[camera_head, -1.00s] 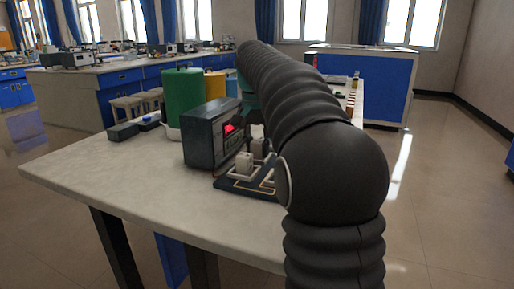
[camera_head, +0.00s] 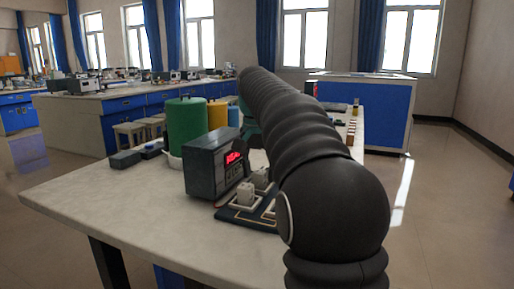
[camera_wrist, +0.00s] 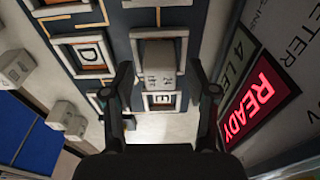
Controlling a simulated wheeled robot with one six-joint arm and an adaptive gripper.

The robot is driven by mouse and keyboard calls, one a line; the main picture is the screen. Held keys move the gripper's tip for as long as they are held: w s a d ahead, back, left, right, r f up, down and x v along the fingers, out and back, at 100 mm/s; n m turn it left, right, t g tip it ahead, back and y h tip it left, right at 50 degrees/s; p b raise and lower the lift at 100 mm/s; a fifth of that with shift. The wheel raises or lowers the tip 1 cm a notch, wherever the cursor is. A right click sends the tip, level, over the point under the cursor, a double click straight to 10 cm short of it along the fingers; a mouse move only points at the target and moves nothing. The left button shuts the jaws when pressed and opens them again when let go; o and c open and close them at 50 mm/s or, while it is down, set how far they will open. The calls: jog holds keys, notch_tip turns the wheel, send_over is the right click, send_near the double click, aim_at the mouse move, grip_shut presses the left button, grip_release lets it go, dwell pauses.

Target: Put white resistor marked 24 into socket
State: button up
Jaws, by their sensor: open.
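In the wrist view a white block with dark marks that look like 24 (camera_wrist: 160,64) stands at a white square frame on the dark board (camera_wrist: 118,52). My gripper (camera_wrist: 160,70) is open, with one finger on each side of this block and visible gaps to it. I cannot tell whether the block is seated in the frame. A socket marked E (camera_wrist: 165,101) is just below the block, partly covered by it. A socket marked D (camera_wrist: 88,54) is to the left and looks empty.
Two other white blocks (camera_wrist: 17,68) and (camera_wrist: 68,119) show at the wrist view's left. A meter box with a red READY display (camera_wrist: 249,106) stands close by my right finger. In the head view a green cylinder (camera_head: 186,127) stands behind the meter; the front left tabletop (camera_head: 110,197) is clear.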

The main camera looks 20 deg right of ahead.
aim_at(257, 174)
notch_tip(257, 174, up, 10)
jog(key=p, duration=0.1)
jog(key=shift+s+a+r, duration=0.25)
jog(key=shift+s+a, duration=0.2)
